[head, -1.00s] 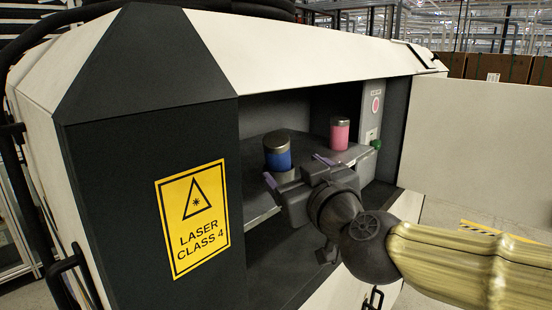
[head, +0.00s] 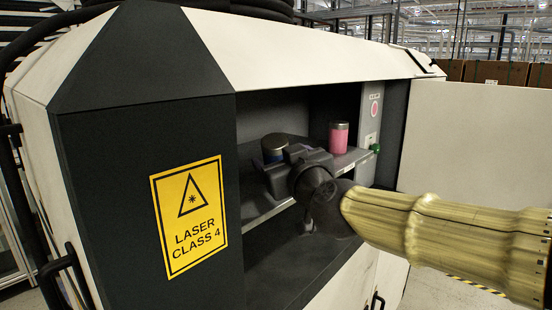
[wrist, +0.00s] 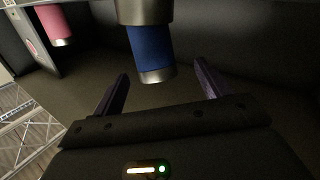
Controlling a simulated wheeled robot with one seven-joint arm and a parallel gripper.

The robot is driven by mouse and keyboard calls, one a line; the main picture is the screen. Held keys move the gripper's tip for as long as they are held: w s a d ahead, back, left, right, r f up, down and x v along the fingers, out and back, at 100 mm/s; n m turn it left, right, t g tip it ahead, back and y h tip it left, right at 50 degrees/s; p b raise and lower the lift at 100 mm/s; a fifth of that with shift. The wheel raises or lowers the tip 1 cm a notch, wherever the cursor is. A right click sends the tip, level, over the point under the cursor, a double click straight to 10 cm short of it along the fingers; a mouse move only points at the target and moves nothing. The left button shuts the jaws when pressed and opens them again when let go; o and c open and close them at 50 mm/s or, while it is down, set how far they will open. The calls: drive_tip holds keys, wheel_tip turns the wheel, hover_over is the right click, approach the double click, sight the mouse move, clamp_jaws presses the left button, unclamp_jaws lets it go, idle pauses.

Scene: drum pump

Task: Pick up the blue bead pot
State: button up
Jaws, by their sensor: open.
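The blue bead pot (wrist: 151,47) has a blue body and metal ends. In the wrist view it stands ahead of my gripper (wrist: 158,82), roughly in line with the gap between the two fingers. The fingers are apart and nothing is held. The pot stands on a grey shelf (head: 255,207) inside the machine. Whether the fingers reach beside the pot is unclear.
A pink pot (head: 338,138) stands on the same shelf, to the right; it also shows in the wrist view (wrist: 55,24). The machine's white door (head: 470,145) is open at right. A dark front panel with a laser warning sign (head: 189,216) borders the opening at left.

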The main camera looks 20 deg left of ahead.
sight(280, 153)
drive_tip(key=shift+w+a, duration=0.25)
drive_tip(key=shift+a, duration=0.05)
drive_tip(key=shift+w, duration=0.1)
drive_tip(key=shift+w+a, duration=0.1)
drive_tip(key=shift+w+r, duration=0.1)
drive_tip(key=shift+w, duration=0.05)
drive_tip(key=shift+d+p+x, duration=0.25)
drive_tip(key=shift+p+x, duration=1.05)
drive_tip(key=shift+x, duration=0.55)
drive_tip(key=shift+w+a, duration=0.3)
drive_tip(key=shift+w, duration=0.3)
drive_tip(key=shift+c, duration=0.5)
